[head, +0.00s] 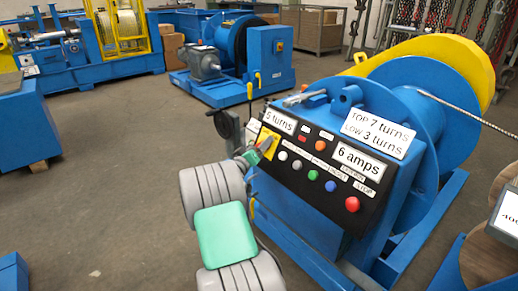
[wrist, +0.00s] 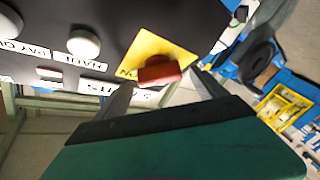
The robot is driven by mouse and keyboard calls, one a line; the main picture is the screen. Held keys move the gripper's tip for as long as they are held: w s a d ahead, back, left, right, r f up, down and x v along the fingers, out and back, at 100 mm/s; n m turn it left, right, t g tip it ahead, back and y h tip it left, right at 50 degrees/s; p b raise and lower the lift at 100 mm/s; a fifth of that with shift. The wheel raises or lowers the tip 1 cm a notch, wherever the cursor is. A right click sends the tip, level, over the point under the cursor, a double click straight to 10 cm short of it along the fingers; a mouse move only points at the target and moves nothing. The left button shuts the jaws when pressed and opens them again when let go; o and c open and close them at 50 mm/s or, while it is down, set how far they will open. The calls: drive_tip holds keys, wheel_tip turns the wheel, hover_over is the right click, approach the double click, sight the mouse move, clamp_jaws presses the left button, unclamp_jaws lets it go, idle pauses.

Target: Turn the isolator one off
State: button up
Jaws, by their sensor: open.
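The isolator is a red handle (wrist: 160,73) on a yellow plate (wrist: 152,48) at the edge of a black control panel. In the head view the yellow plate (head: 264,139) is at the panel's left end, with the red handle partly hidden by my gripper (head: 257,152). In the wrist view my gripper (wrist: 164,80) is open. One finger shows on either side of the red handle, with gaps between. I cannot tell whether the fingertips reach past the handle or stop short of it.
The black panel (head: 288,182) carries several buttons, including a red stop button (head: 352,204), and white labels. It sits on a blue winch (head: 410,105) with a yellow guard.

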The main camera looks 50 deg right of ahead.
drive_tip(key=shift+w+d, duration=0.1)
drive_tip(key=shift+d, duration=0.2)
drive_tip(key=shift+c, duration=0.3)
drive_tip(key=c, duration=1.3)
